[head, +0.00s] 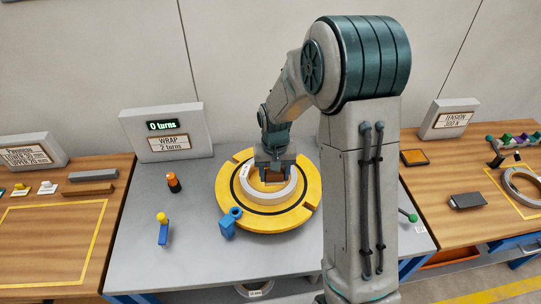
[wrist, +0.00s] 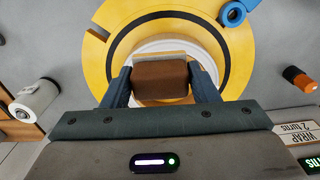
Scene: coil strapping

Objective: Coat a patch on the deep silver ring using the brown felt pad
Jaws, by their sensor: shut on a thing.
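My gripper (head: 273,168) is shut on the brown felt pad (wrist: 160,80), a brown block with a paler layer along one edge. The pad shows between both fingers in the wrist view, and a small part of it shows under the gripper in the head view (head: 274,177). A pale silver-white ring (head: 268,197) lies on the yellow turntable (head: 301,211). My gripper holds the pad over the ring's opening, towards its far side. In the wrist view the ring (wrist: 160,45) is partly hidden behind the pad. I cannot tell whether the pad touches the ring.
A blue clamp (head: 229,224) sits at the turntable's front edge. The wrap panel (head: 170,133) reads 0 turns. Another grey ring (head: 514,190) lies on the right table.

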